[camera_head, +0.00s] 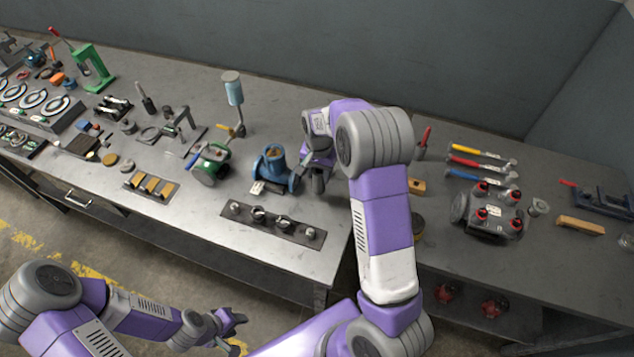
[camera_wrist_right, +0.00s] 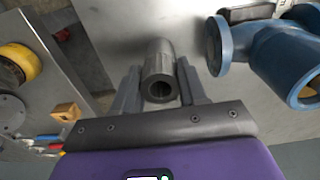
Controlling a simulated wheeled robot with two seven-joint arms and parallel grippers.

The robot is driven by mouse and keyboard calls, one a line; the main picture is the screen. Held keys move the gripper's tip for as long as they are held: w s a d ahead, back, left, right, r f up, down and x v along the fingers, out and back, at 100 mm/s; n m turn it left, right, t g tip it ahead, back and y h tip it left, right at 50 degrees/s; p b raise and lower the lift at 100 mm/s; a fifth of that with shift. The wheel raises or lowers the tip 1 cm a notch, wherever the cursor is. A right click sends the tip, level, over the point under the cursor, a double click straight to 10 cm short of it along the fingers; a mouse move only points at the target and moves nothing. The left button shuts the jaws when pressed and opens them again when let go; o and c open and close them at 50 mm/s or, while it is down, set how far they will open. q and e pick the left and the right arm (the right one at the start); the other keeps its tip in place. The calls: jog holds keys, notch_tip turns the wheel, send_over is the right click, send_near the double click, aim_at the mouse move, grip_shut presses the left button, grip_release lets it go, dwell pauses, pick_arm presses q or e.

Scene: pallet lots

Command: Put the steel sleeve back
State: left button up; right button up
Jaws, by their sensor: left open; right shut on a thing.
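The steel sleeve (camera_wrist_right: 158,62) is a dark grey hollow cylinder, seen with its open end toward the right wrist camera. My right gripper (camera_wrist_right: 158,90) is shut on it, one finger on each side. In the head view my right gripper (camera_head: 318,172) is over the bench, just right of the blue pipe fitting (camera_head: 275,165); the sleeve there is hard to tell from the fingers. A dark plate (camera_head: 293,230) with several small steel parts lies near the bench's front edge. My left gripper (camera_head: 238,318) is open and empty, low in front of the bench.
The blue fitting also shows close beside the sleeve in the right wrist view (camera_wrist_right: 285,55). A green-and-grey motor (camera_head: 210,165) stands left of it. A dark engine-like block (camera_head: 488,212) and coloured hammers (camera_head: 480,163) are on the right bench. Bare bench surrounds the dark plate.

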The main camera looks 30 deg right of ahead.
jog(key=shift+w+f, duration=0.15)
jog(key=shift+f, duration=2.25)
jog(key=shift+f, duration=0.1)
jog(key=o, duration=1.2)
jog(key=shift+c, duration=0.2)
jog(key=shift+r, duration=0.2)
notch_tip(320, 180, up, 12)
jog(key=shift+p, duration=0.4)
